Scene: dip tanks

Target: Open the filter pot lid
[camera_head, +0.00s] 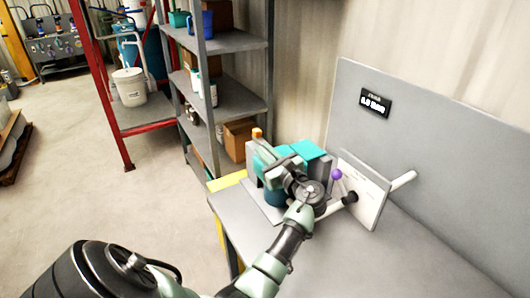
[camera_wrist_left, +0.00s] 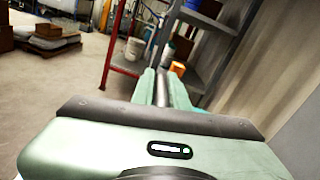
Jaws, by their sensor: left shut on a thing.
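A teal-blue pot body (camera_head: 273,197), which looks like the filter pot, stands at the far left end of the grey bench, mostly behind my left gripper (camera_head: 266,155). My left gripper is over the pot, with its fingers pointing away to the upper left. I cannot tell whether the bar is the lid's handle. A small orange block (camera_head: 257,133) shows just beyond the fingertips, also in the wrist view (camera_wrist_left: 178,68). The lid itself is hidden or cannot be made out.
A teal-topped grey block (camera_head: 311,150) stands beside the pot. To its right are a purple knob (camera_head: 336,174), a white panel (camera_head: 364,192) and a pale pipe (camera_head: 403,180). The bench's front right (camera_head: 400,270) is clear. Shelves (camera_head: 238,100) stand behind.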

